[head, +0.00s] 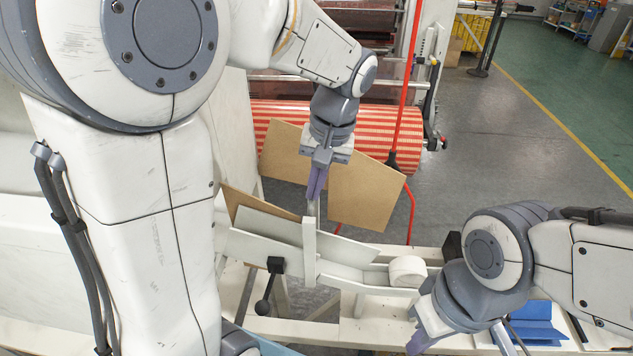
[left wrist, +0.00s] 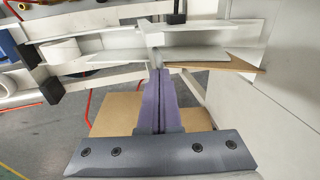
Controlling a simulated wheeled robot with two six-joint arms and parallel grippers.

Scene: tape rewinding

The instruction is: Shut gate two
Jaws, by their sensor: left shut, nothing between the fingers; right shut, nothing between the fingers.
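A white sloping chute (head: 345,270) runs below my left gripper. A white upright bar (head: 309,250) stands across it and also shows in the left wrist view (left wrist: 149,32). No number shows, so I cannot tell which part is gate two. My left gripper (head: 314,196) is shut and empty, its purple fingers pointing down at the bar's top; whether they touch is unclear. In the left wrist view its fingertips (left wrist: 160,73) are just beside the bar. My right gripper (head: 416,345) is shut and empty at the lower right, near the picture's bottom edge.
A white roll (head: 407,270) sits at the chute's right end. A black ball-ended lever (head: 270,285) hangs on the chute's front. Brown boards (head: 365,195) stand behind my left gripper. A red-striped roller (head: 270,115) is further back. A blue object (head: 537,320) lies at right.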

